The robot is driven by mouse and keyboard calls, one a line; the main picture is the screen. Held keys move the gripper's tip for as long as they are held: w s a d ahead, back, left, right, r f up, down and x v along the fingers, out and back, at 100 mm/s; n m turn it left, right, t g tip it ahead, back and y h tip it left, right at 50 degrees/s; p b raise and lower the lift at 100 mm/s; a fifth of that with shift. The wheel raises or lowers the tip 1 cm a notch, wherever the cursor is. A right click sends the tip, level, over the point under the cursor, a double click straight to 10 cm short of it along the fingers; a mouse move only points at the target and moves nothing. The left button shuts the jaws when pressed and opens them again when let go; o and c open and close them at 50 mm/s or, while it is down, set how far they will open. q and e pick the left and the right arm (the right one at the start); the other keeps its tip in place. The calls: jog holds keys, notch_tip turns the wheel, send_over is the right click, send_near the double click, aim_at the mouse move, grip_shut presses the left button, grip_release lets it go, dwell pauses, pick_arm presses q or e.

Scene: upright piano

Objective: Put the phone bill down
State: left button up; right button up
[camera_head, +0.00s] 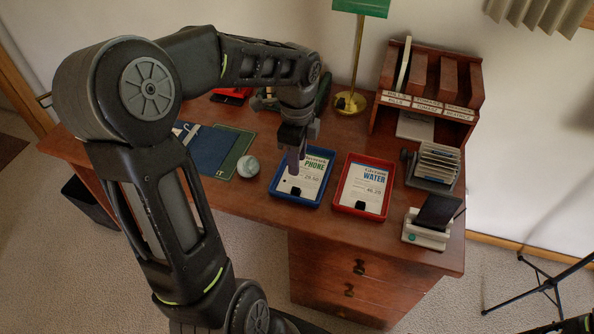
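The phone bill (311,178) is a white sheet with "PHONE" in green and a black clip at its near end. It lies in, or just over, the blue tray (297,201) in the middle of the desk. My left gripper (294,168) points down over the left part of the bill and hides some of it. Its fingers look close together, but I cannot tell whether they touch or grip the bill. My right gripper is not in view.
A red tray (338,207) with a water bill (364,187) stands right of the blue tray. A pale ball (248,166) sits to its left. Behind are a brass lamp (357,60) and a wooden sorter (470,117). A card rack (436,164) and phone stand (426,235) are at right.

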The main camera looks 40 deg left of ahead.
pick_arm(q)
notch_tip(320, 180, up, 3)
jog(key=shift+r, duration=0.1)
dwell(0.7)
